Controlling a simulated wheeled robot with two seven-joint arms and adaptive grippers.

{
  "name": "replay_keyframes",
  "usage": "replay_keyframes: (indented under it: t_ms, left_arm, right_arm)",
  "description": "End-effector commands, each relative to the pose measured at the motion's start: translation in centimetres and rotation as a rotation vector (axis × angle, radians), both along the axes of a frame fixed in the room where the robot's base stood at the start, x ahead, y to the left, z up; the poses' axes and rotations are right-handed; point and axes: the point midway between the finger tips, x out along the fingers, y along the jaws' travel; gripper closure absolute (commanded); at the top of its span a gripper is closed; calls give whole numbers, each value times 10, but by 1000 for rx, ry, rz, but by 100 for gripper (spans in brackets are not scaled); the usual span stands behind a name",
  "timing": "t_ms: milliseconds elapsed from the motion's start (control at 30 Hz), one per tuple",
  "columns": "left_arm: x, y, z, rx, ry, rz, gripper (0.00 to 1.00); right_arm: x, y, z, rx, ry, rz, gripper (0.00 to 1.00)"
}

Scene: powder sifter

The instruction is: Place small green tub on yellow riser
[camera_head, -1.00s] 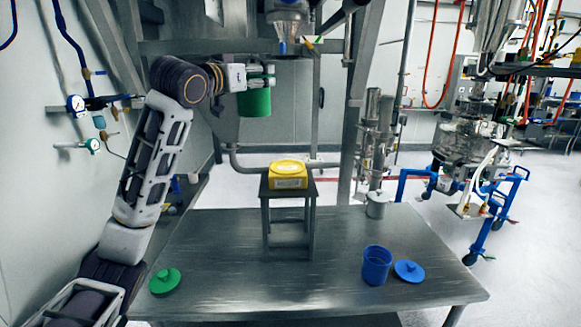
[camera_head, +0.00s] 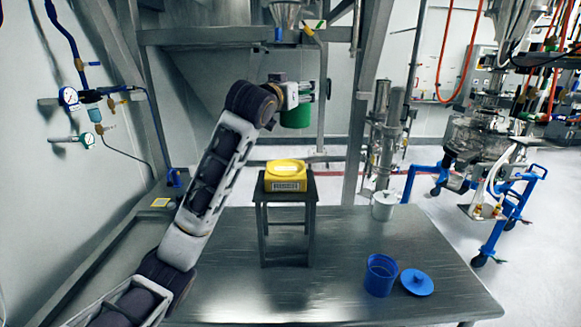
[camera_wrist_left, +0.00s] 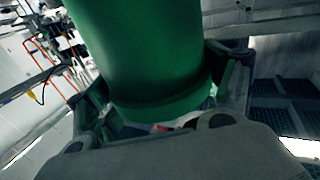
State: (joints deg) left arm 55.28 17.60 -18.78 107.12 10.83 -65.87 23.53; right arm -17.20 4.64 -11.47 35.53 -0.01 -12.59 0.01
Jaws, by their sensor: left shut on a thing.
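The small green tub (camera_head: 296,115) hangs in the air above and slightly behind the yellow riser in the head view. My left gripper (camera_head: 306,92) is shut on the tub near its upper part. In the left wrist view the tub (camera_wrist_left: 145,55) fills the middle, between the two fingers of the left gripper (camera_wrist_left: 160,100). The yellow riser (camera_head: 286,172) sits on a small dark metal stand (camera_head: 287,198) on the table. A clear gap shows between tub and riser. My right gripper is not in view.
A blue tub (camera_head: 381,276) and a blue lid (camera_head: 417,283) lie on the steel table (camera_head: 345,245) at the right. A whitish container (camera_head: 383,205) stands at the back right. A funnel outlet (camera_head: 286,15) hangs above. The table front is clear.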

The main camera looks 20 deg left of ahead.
Motion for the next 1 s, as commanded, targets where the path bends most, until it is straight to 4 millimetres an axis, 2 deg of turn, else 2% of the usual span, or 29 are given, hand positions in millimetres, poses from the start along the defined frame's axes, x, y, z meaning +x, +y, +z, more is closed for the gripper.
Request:
replay_keyframes:
  t_ms: [100, 433, 1000]
  left_arm:
    - [5, 11, -16, 0, 1, 46, 58]
    - [9, 34, -47, 1, 1, 146, 58]
    - [9, 37, -52, 0, -1, 155, 58]
  right_arm:
    - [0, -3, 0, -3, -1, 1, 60]
    - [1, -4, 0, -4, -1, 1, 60]
    - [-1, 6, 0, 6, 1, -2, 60]
